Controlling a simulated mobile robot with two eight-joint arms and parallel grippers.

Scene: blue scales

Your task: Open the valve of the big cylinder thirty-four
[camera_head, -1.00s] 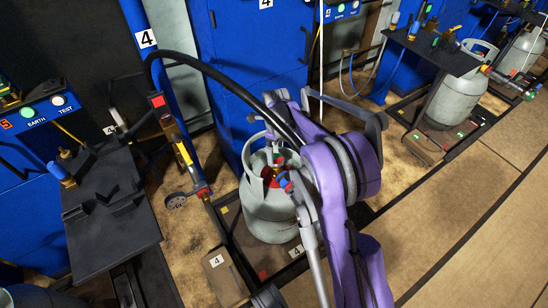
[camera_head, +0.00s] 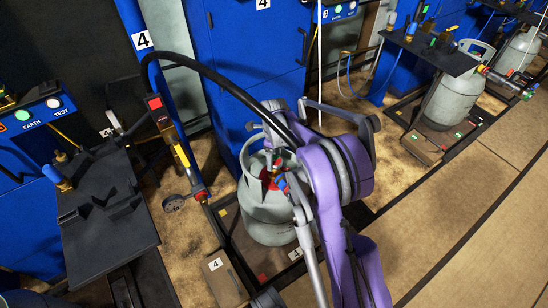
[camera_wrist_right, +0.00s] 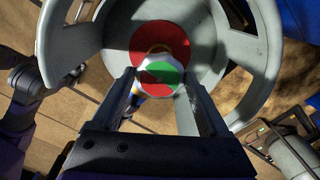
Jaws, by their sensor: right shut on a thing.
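The big grey cylinder (camera_head: 268,222) stands upright on the scale marked 4, with a round collar around its top. Its valve shows red inside the collar in the head view. In the right wrist view, the valve knob (camera_wrist_right: 160,74) has a white rim and a red and green top. A red disc (camera_wrist_right: 145,42) lies behind it. My right gripper (camera_wrist_right: 159,88) reaches into the collar and is shut on the knob, one finger on each side. In the head view my purple right arm hides part of the cylinder. My left gripper is not in view.
A black hose (camera_head: 205,70) arches over to the valve area and passes close to my right arm. A dark shelf (camera_head: 105,225) stands at the left. Another grey cylinder (camera_head: 450,100) stands on a scale at the right. Open floor (camera_head: 470,210) lies at the lower right.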

